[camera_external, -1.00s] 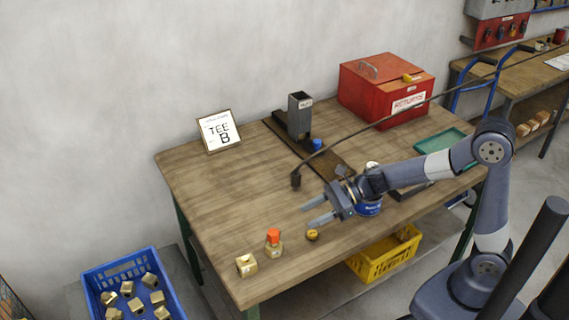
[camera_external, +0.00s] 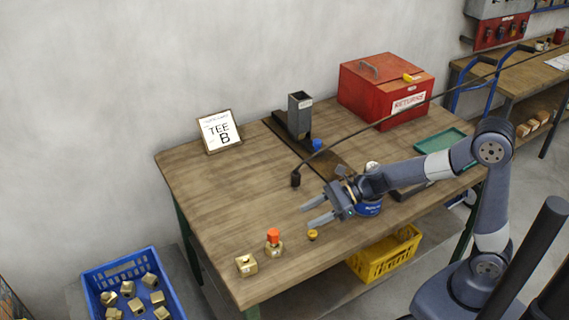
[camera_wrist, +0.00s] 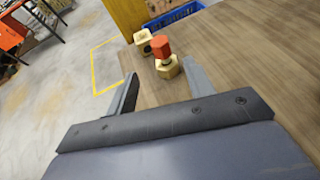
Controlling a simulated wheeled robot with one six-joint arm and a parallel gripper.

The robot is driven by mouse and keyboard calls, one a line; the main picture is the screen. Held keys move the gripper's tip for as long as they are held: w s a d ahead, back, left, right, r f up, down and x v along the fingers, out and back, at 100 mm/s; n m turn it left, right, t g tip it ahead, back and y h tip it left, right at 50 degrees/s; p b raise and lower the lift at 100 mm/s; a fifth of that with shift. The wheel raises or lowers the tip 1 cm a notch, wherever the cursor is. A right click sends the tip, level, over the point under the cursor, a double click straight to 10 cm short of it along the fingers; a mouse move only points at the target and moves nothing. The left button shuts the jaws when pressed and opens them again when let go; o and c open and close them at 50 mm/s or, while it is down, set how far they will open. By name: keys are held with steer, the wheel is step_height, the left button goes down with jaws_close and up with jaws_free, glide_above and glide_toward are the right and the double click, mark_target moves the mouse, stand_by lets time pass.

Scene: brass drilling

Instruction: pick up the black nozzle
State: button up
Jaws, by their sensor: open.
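The black nozzle (camera_external: 296,180) hangs at the end of a thin dark hose, over the middle of the wooden workbench, in the external view. My gripper (camera_external: 309,214) is open and empty. It is low over the bench, in front of the nozzle and a little to its right, its fingers pointing left. They are apart from the nozzle. In the wrist view my gripper (camera_wrist: 160,74) shows both fingers spread. The nozzle is not visible in that view.
The hose (camera_external: 380,122) arches down from the right. A brass fitting with a red cap (camera_external: 273,239), a brass block (camera_external: 246,265) and a small brass piece (camera_external: 312,235) are near the front edge. A grey post (camera_external: 299,115) and a red box (camera_external: 386,90) stand behind.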

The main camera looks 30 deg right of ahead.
steer(key=shift+o, duration=0.7)
